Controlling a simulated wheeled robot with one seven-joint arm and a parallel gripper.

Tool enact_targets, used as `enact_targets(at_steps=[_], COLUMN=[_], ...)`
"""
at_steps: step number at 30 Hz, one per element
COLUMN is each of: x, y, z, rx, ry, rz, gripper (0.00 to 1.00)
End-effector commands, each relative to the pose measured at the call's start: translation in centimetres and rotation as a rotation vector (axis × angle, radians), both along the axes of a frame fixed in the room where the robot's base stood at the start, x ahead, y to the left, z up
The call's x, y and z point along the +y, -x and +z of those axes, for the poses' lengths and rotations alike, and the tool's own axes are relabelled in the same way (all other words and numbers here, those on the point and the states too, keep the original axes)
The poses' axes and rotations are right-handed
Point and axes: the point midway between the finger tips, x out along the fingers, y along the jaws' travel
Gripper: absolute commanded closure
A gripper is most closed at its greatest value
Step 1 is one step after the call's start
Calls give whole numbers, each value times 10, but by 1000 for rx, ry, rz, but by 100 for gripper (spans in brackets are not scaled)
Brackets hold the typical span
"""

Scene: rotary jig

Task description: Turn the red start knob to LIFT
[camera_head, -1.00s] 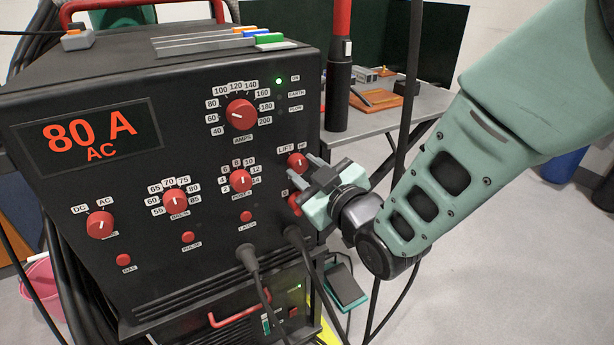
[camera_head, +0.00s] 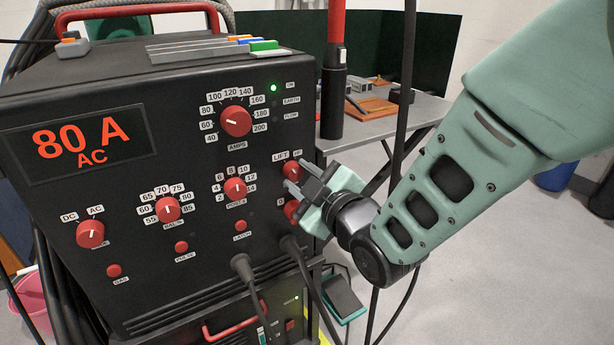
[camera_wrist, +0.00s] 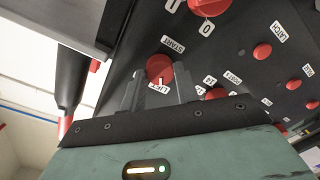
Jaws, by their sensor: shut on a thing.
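The red start knob (camera_head: 292,169) is at the right side of the black machine's front panel, under the LIFT and HF labels. In the wrist view the knob (camera_wrist: 159,67) sits at the fingertips, with its START label on the far side and the LIFT label on the near side. My gripper (camera_head: 299,177) comes from the right and is shut on the knob. In the wrist view, its two fingers (camera_wrist: 158,78) stand on either side of the knob. The fingers partly cover the knob, and I cannot clearly make out where its pointer is set.
Another red knob (camera_head: 292,210) sits just below my gripper. The large amps knob (camera_head: 236,121) is up to the left, and the display (camera_head: 85,142) reads 80 A AC. Cables (camera_head: 247,275) hang from the lower panel. A grey table (camera_head: 375,133) stands behind at right.

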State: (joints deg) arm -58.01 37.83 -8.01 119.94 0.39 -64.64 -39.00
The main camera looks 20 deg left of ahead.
Motion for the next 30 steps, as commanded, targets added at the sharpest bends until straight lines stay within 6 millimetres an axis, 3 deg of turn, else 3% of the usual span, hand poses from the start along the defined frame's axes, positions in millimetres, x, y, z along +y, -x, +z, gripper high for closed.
enact_targets(at_steps=[3, 4, 6, 18, 30], x=[0, 0, 0, -6, -66], y=[1, 1, 1, 5, 53], z=[0, 0, 0, 1, 4], rx=[-1, -1, -1, 0, 1], ry=[1, 1, 1, -1, 1], rz=[1, 1, 1, 1, 0], gripper=[92, 67, 48, 48, 48])
